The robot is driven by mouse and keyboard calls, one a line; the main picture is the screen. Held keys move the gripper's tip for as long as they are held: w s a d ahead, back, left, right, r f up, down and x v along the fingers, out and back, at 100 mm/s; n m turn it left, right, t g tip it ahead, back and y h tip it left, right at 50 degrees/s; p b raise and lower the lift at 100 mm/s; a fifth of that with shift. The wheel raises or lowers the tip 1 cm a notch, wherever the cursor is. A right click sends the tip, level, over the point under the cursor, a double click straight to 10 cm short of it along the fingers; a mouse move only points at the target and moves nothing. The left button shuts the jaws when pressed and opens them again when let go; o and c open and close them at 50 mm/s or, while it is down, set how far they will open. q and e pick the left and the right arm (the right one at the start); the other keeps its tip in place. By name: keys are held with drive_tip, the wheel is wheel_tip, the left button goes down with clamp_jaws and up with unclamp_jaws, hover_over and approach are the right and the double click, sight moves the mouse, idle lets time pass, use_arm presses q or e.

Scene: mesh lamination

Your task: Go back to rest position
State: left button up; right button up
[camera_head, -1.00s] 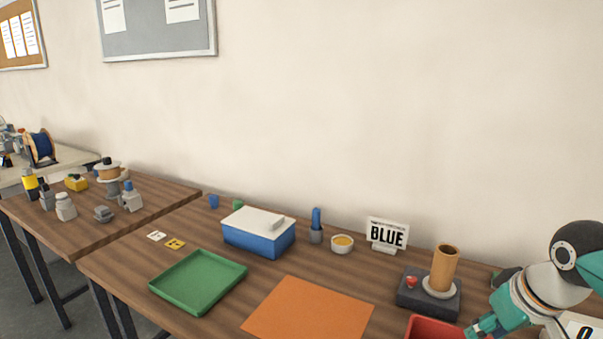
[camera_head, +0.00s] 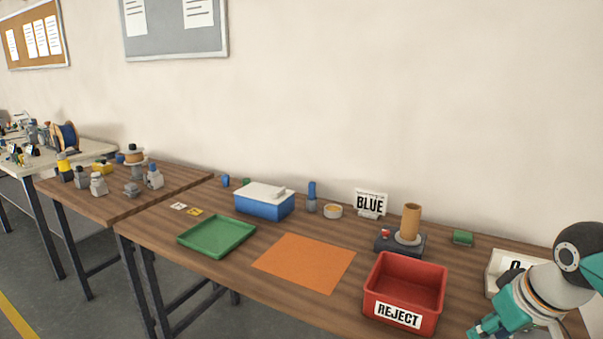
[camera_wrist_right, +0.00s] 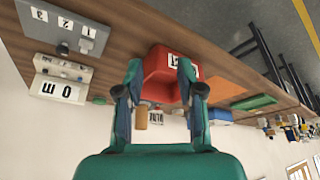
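My right gripper (camera_head: 488,329) is at the lower right of the head view, to the right of the red REJECT bin (camera_head: 372,306). In the right wrist view my right gripper (camera_wrist_right: 160,70) has its two teal fingers spread apart with nothing between them. That picture is upside down, and the red bin (camera_wrist_right: 157,65) shows beyond the fingers. My left gripper is in neither view.
A white numbered box (camera_head: 500,262) stands near my right arm.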

drive_tip(key=s+a+f+n+g+y+p, duration=0.1)
drive_tip(key=s+a+f+g+p, duration=0.2)
drive_tip(key=f, duration=0.8)
drive_tip(key=a+f+g+y, duration=0.1)
drive_tip(key=a+f+g, duration=0.3)
drive_tip(key=f, duration=0.7)
drive_tip(key=s+a+f+m+y+p, duration=0.2)
drive_tip(key=s+a+f+m, duration=0.1)
drive_tip(key=s+a+f, duration=1.2)
drive_tip(key=shift+w+d+f+m+t, duration=0.15)
drive_tip(key=shift+w+d+f+t, duration=0.3)
drive_tip(key=shift+w+t, duration=0.15)
drive_tip(key=shift+w+d+f+m+t, duration=0.1)
drive_tip(key=shift+w+d+f+t, duration=0.2)
drive_tip(key=shift+w+f+t, duration=0.25)
drive_tip(key=shift+w+d+f+m+t, duration=0.15)
drive_tip(key=shift+w+d+f+t, duration=0.25)
drive_tip(key=shift+w, duration=0.3)
